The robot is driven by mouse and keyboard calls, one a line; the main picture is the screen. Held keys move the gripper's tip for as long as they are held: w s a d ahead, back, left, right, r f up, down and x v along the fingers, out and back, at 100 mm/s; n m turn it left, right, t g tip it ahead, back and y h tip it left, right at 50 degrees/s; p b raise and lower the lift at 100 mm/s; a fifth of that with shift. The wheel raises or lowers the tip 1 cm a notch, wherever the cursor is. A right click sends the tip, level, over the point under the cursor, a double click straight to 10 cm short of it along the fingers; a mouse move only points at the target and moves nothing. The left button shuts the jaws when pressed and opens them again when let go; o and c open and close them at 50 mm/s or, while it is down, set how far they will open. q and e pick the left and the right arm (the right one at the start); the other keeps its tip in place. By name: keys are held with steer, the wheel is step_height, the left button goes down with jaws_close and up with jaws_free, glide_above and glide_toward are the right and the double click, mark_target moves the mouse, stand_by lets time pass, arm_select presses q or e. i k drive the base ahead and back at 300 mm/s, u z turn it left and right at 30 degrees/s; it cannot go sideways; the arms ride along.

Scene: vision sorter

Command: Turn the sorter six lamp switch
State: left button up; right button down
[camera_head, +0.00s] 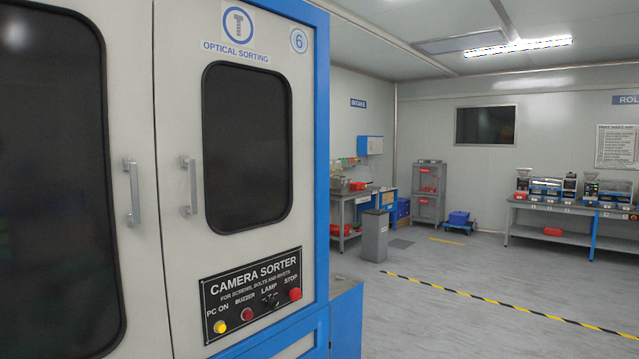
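The optical sorting cabinet marked 6 (175,247) fills the left side of the view, with a blue frame and pale doors. Its black camera sorter panel (228,283) is low on the right door. The lamp switch (270,301) is a small black knob under the word LAMP, between the red buzzer button (246,314) and the red stop button (295,294). A yellow PC on button (220,327) is at the panel's left. The way the knob points is too small to tell. Neither of my grippers is in view.
Two vertical door handles (132,192) stick out from the cabinet doors. A grey bin (375,237) and a workbench (350,205) stand beyond it. A bench with machines (550,208) is at the far right. The floor right of the cabinet is open, crossed by a yellow-black line (500,303).

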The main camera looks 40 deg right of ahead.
mark_target(272, 305)
steer(key=z, duration=0.9)
steer(key=k, duration=0.9)
steer(key=z, duration=0.05)
steer(key=i, duration=0.95)
steer(key=u, duration=0.2)
steer(key=k, duration=0.9)
steer(key=z, duration=0.15)
steer(key=i, duration=0.6)
